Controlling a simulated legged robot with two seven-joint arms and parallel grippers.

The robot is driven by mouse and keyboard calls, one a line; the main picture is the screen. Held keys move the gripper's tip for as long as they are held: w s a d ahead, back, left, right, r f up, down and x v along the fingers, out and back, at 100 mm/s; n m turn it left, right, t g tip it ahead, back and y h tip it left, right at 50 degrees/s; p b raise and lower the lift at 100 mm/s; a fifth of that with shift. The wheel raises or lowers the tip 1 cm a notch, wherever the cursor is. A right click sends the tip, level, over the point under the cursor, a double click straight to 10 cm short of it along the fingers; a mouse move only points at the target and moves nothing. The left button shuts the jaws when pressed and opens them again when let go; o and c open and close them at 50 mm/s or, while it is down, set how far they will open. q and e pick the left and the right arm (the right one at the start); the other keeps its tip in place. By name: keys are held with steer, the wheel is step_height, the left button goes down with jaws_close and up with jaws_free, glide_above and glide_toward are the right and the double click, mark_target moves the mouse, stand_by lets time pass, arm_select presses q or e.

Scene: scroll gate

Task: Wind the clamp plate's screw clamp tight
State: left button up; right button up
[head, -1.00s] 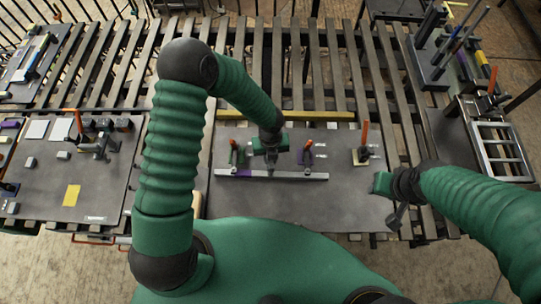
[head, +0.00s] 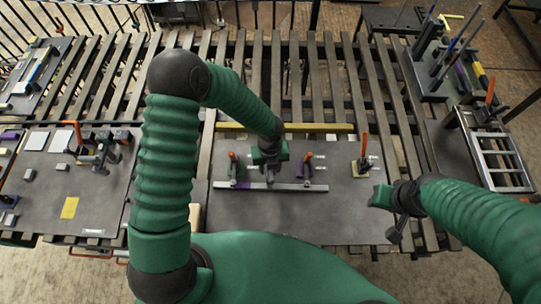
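The clamp plate (head: 290,225) is a dark grey slab in the middle of the head view. Another clamp (head: 361,165) with an upright orange handle stands on a pale block to the right. I cannot tell which one is the screw clamp. My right gripper (head: 380,197) hangs over the plate's right side, fingers unclear.
A yellow strip (head: 285,127) runs along the plate's back edge. Another grey plate (head: 50,205) with clamps and a yellow patch lies to the left. A rack with rods (head: 440,70) and a metal ladder-like frame (head: 497,160) stand at the right. The plate's front is bare.

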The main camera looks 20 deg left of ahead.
arm_select(q)
step_height(320, 180, up, 15)
steer(key=shift+b, duration=0.4)
steer(key=shift+w, duration=0.1)
